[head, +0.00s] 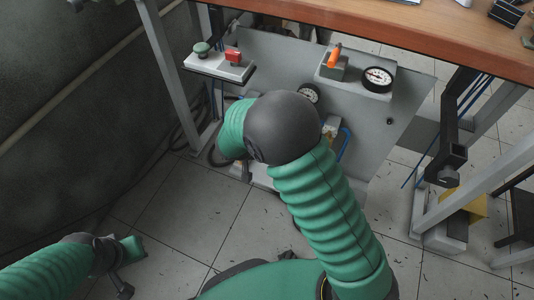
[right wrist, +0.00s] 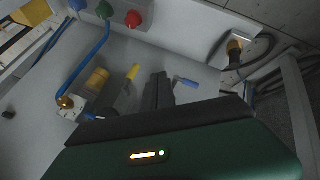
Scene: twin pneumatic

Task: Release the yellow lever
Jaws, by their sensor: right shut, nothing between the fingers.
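A small yellow lever (right wrist: 132,72) shows in the right wrist view on the grey panel, tilted, just left of my right fingers. My right gripper (right wrist: 160,86) is shut and empty. Its dark fingers lie between the yellow lever and a blue lever (right wrist: 186,82); I cannot tell whether they touch either. In the head view my right arm hides the right gripper and most of this area. My left gripper (head: 123,288) is low at the left over the floor, far from the panel; its finger opening is unclear.
A blue hose (right wrist: 88,68) runs beside the yellow lever. Table legs flank the panel.

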